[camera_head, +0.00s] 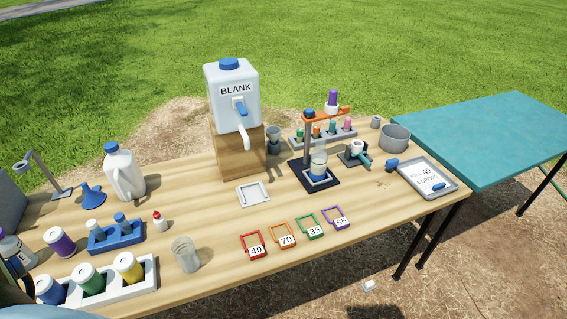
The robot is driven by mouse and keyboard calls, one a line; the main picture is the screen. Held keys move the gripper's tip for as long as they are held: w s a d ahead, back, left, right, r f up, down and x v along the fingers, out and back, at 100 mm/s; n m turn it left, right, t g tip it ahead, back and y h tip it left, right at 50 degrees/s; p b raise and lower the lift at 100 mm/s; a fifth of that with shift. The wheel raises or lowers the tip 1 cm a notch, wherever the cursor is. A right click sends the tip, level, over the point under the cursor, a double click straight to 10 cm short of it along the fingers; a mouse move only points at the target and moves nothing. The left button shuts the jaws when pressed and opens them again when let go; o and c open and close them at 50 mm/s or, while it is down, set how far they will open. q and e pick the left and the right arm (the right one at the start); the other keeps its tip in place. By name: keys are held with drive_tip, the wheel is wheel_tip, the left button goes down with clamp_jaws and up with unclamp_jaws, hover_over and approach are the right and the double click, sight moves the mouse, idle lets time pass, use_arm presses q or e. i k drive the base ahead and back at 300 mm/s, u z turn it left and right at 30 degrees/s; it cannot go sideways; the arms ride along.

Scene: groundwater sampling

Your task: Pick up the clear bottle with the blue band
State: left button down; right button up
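A small clear vessel (318,160) with a blue band low on its side stands upright on the dark base of a stand with an orange top arm (322,116), right of the table's middle. At the far left edge, a pale bottle (12,246) is partly cut off by the frame; I cannot tell its band colour clearly. An open clear cup (186,254) without a visible blue band stands near the front edge. Neither of my grippers is in view.
The wooden table (215,205) holds a white BLANK jug (232,95) on a wooden block, a white jug (124,172), a rack of capped jars (105,290), numbered coloured tags (282,238), and a clipboard tray (428,180). A teal table (490,135) adjoins at right, bare.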

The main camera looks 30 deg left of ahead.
sight(319, 157)
drive_tip(key=u, duration=1)
drive_tip(key=i, duration=0.35)
